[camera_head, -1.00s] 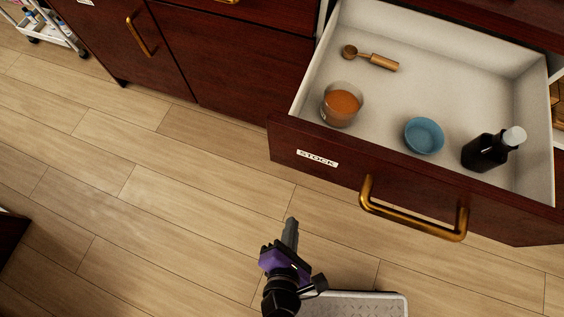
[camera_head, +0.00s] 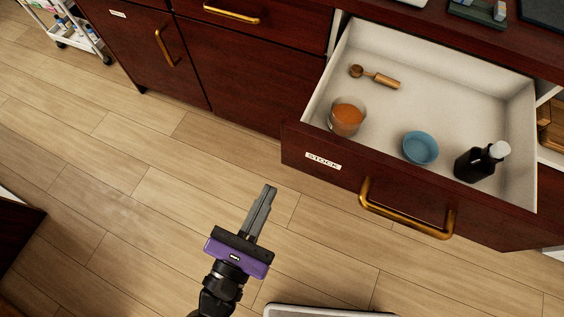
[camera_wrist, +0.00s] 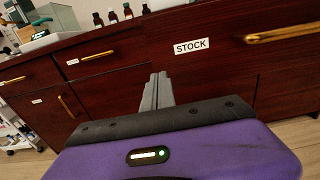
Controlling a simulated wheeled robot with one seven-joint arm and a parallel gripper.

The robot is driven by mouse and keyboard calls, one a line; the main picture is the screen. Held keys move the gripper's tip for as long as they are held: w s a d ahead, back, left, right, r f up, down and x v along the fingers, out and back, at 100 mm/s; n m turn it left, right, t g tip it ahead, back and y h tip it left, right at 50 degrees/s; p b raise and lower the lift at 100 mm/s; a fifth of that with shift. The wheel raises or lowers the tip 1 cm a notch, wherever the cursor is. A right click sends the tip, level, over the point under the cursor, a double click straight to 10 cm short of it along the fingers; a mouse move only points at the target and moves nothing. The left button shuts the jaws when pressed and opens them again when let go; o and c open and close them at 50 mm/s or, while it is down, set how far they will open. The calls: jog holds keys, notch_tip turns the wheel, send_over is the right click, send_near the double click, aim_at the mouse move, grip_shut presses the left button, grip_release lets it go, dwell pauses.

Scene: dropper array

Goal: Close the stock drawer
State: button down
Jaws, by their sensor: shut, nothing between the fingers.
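The stock drawer (camera_head: 290,148) is pulled out at the upper right in the head view, with a white "STOCK" label on its dark red front. Its brass handle (camera_head: 407,212) spans the right part of the front. The label (camera_wrist: 191,46) and part of the handle (camera_wrist: 285,33) also show in the wrist view. My gripper (camera_head: 268,190) is shut and empty, over the floor in front of and left of the drawer front, apart from it. In the wrist view its fingers (camera_wrist: 158,84) point toward the drawer front, below and left of the label.
The drawer holds a wooden scoop (camera_head: 374,77), a glass of orange stuff (camera_head: 347,117), a blue bowl (camera_head: 420,148) and a dark bottle (camera_head: 481,162). Closed cabinets (camera_head: 240,75) stand to the left, with a white cart (camera_head: 72,30) beyond. The floor (camera_head: 150,190) is clear.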

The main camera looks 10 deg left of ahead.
jog(key=b, duration=0.1)
send_near(312, 104)
jog(key=s, duration=0.1)
jog(key=s+a+f, duration=0.1)
jog(key=s+f, duration=0.1)
jog(key=s, duration=0.1)
jog(key=shift+a+f, duration=0.25)
jog(key=shift+a, duration=0.15)
jog(key=shift+w, duration=0.1)
jog(key=shift+d, duration=0.1)
jog(key=shift+w+r, duration=0.1)
jog(key=shift+w, duration=0.15)
jog(key=p+x, duration=0.5)
jog(key=x, duration=1)
jog(key=shift+w+d, duration=0.1)
jog(key=shift+d, duration=0.05)
jog(key=b+x, duration=0.1)
jog(key=x, duration=0.5)
jog(key=b+x, duration=0.1)
jog(key=x, duration=1.2)
jog(key=shift+w+f+b, duration=0.15)
jog(key=shift+f+b, duration=0.15)
jog(key=shift+b, duration=0.1)
